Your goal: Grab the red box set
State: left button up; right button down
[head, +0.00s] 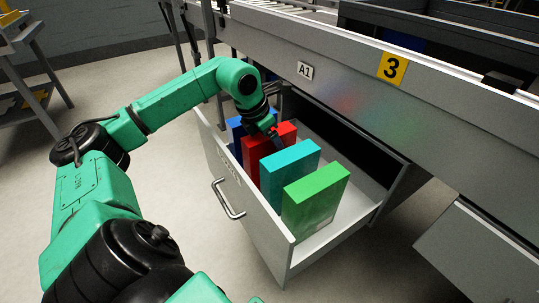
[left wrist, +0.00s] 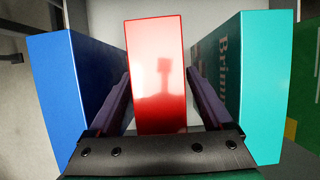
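The red box (head: 256,150) stands upright in an open drawer, between a blue box (head: 236,130) and a teal box (head: 290,168). In the left wrist view the red box (left wrist: 157,75) stands between the two fingers of my left gripper (left wrist: 160,90). The fingers are apart, one on each side of it, with gaps showing near the finger bases. Contact at the fingertips cannot be told. In the head view my left gripper (head: 274,134) reaches down at the red box, partly hidden by the arm and boxes. My right gripper is in neither view.
The grey drawer (head: 262,222) has a front wall with a handle (head: 228,199). A green box (head: 315,197) stands nearest its right end. The workbench edge (head: 350,65), with labels A1 and 3, overhangs the drawer. The drawer floor behind the boxes is bare.

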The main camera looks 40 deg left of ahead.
pick_arm(q)
grip_shut()
jog(key=shift+r, duration=0.15)
